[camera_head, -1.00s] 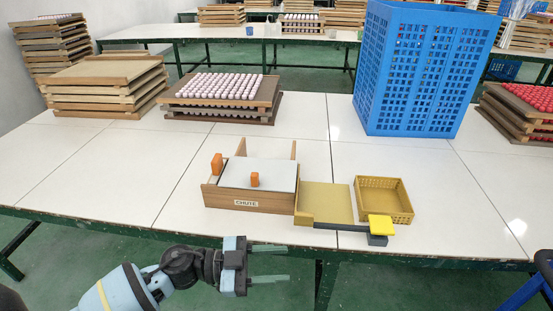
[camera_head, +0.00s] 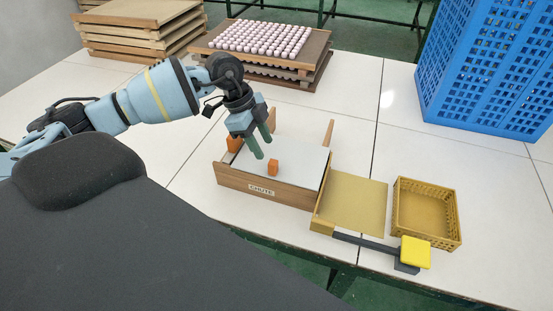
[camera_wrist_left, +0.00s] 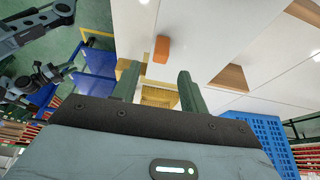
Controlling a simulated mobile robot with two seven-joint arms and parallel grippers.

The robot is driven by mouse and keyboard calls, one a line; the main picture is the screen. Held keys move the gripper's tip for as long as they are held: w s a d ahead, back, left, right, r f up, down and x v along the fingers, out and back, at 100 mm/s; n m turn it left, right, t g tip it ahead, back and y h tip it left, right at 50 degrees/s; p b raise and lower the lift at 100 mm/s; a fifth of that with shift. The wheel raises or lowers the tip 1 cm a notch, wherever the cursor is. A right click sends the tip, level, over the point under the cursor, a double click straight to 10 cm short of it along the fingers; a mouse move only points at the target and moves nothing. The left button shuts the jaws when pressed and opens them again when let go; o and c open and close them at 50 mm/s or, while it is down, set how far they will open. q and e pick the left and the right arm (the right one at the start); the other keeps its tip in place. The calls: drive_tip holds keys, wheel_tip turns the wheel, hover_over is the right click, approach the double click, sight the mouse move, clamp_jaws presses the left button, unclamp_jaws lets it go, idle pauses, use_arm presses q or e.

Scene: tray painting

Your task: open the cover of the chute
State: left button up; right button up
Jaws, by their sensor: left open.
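The chute (camera_head: 290,197) is a low wooden box marked CHUTE. A flat white cover (camera_head: 300,157) lies over it. A small orange block (camera_head: 273,167) stands on the cover as a knob; it also shows in the left wrist view (camera_wrist_left: 162,48). My left gripper (camera_head: 265,148) is open and empty, above the cover and just behind and left of the knob. Its two green fingers point down and look apart from the knob.
A second orange block (camera_head: 234,143) sits at the chute's left side. A tan panel (camera_head: 352,203), yellow basket (camera_head: 457,225) and yellow pad (camera_head: 416,252) lie to the right. A blue crate (camera_head: 490,70) and a tray stack (camera_head: 315,72) stand behind. White tabletop is free between them.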

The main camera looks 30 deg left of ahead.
sight(272, 161)
use_arm(q)
drive_tip(key=x, duration=0.7)
drive_tip(key=shift+w+d+f, duration=0.15)
drive_tip(key=shift+d+f, duration=0.05)
drive_tip(key=shift+f, duration=0.1)
clamp_jaws()
